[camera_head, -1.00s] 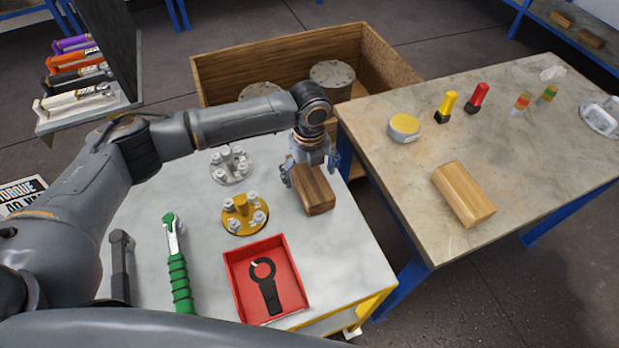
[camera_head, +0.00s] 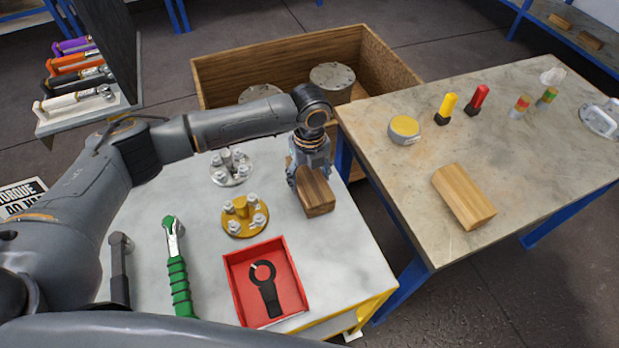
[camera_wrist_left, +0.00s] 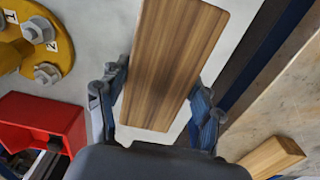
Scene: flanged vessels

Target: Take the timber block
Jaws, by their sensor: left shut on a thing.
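The timber block (camera_head: 318,197) is a dark brown, striped wooden block on the right part of the grey-white bench top. My left gripper (camera_head: 308,178) is over its far end, shut on it from both sides. In the left wrist view the block (camera_wrist_left: 172,65) lies between the two fingers of the gripper (camera_wrist_left: 158,105). Whether the block is clear of the bench top cannot be told. A second, lighter wooden block (camera_head: 463,195) lies on the other table to the right. My right gripper is not in view.
A gold flange (camera_head: 244,228) and a silver flange (camera_head: 232,180) with bolts stand left of the block. A red tray (camera_head: 240,290) holds a black tool. A green-handled wrench (camera_head: 179,280) lies further left. A wooden crate (camera_head: 225,75) stands behind the bench.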

